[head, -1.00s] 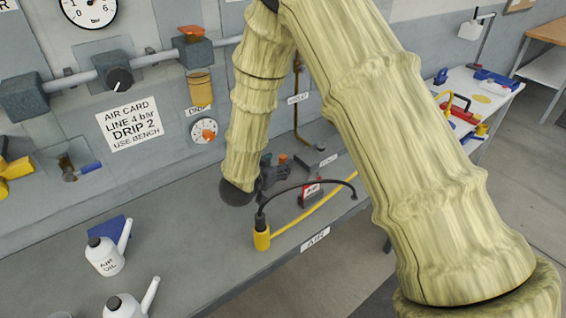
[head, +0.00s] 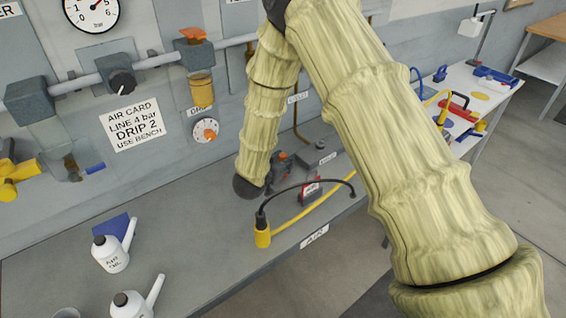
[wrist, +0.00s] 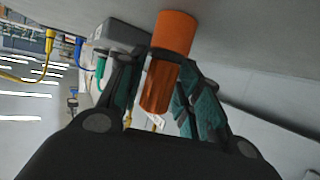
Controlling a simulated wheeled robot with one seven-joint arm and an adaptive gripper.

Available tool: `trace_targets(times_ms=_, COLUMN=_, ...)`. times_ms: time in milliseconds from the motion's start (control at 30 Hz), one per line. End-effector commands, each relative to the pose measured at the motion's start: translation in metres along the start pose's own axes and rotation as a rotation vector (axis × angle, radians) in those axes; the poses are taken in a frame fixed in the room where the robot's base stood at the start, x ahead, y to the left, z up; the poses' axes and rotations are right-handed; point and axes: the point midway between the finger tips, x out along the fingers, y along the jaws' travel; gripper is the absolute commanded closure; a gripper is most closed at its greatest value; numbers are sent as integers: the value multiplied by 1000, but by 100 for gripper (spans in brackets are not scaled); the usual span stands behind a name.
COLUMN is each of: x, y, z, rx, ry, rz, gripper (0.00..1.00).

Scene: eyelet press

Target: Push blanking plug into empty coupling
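An orange plug (wrist: 176,35), which I take as the blanking plug, sits between the fingertips of my gripper (wrist: 168,66) in the wrist view. Both dark fingers with teal pads lie against its sides, and its wider end points away from the palm. In the head view my gripper (head: 284,168) is small and partly behind my arm, low over the bench, with a bit of orange at it. A yellow fitting (head: 262,237) with a black hose stands at the bench's front edge. I cannot tell which coupling is empty.
The grey bench (head: 195,245) has white oil cans (head: 112,255) at the left. A red-and-white item (head: 310,190) stands by the arched black hose (head: 305,183). The wall carries pipes and a dial (head: 205,130). A white side table (head: 480,95) stands at the right.

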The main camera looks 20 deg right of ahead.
Motion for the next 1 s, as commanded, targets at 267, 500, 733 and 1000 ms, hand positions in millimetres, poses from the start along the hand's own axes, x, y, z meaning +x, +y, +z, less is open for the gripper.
trace_targets(times_ms=267, x=0, y=0, z=0, rx=0, ry=0, rz=0, gripper=99)
trace_targets(times_ms=500, x=-1, y=0, z=-3, rx=1, ry=1, rz=0, gripper=99)
trace_targets(times_ms=733, x=-9, y=0, z=-22, rx=2, ry=3, rz=0, gripper=99)
trace_targets(times_ms=1000, x=-23, y=0, z=-58, rx=3, ry=3, rz=0, gripper=99)
